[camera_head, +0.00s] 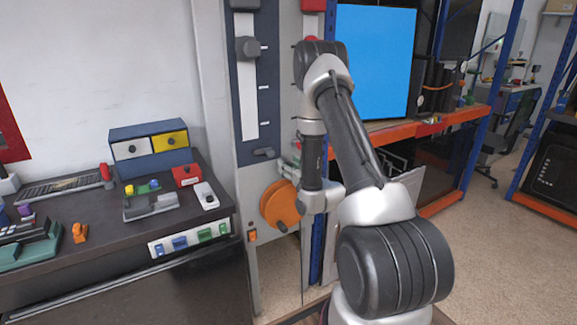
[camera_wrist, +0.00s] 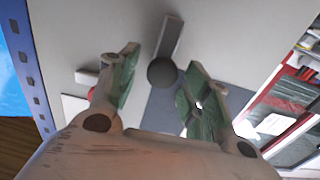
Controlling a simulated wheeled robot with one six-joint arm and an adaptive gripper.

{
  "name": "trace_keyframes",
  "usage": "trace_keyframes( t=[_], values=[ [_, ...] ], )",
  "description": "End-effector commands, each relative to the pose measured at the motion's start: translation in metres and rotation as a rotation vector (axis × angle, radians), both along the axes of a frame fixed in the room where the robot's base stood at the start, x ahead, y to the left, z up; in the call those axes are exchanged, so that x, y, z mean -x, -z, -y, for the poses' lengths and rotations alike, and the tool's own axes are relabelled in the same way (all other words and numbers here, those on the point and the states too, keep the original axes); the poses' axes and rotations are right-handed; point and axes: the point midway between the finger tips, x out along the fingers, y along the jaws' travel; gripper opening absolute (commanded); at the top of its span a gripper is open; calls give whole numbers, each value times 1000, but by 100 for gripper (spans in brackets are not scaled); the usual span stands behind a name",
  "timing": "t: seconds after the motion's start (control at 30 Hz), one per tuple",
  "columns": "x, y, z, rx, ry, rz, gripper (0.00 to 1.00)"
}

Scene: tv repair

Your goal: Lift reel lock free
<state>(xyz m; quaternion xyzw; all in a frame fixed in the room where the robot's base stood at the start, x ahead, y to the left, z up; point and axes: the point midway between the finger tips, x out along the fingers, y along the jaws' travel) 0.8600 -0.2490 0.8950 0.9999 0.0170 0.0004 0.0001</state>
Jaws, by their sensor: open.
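In the wrist view, a dark round knob with a flat grey bar (camera_wrist: 165,55) stands out from a pale grey panel. It appears to be the reel lock, though I cannot be sure. My gripper (camera_wrist: 160,80) is open, its two green-padded fingers on either side of the knob; I cannot tell whether they touch it. In the head view, my gripper (camera_head: 289,166) is at the grey column, just above the orange reel (camera_head: 281,206). The lock cannot be made out there behind my gripper and wrist.
A dark handle (camera_head: 263,152) sits low on the blue panel, left of my gripper. A slider knob (camera_head: 248,47) is higher up. Blue shelf posts and a bright blue screen (camera_head: 376,62) stand right. A cluttered dark workbench (camera_head: 105,240) is at left.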

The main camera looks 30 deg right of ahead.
Motion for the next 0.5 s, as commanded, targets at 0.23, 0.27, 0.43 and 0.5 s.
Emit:
trace_keyframes(
  t=[0.23, 0.27, 0.43, 0.5],
  values=[
    [53, 1, 2, -2, 2, -3, 48],
    [60, 1, 3, -1, 3, -3, 48],
    [92, 0, 4, -2, 2, -1, 48],
    [100, 0, 4, 0, 2, -1, 48]
  ],
)
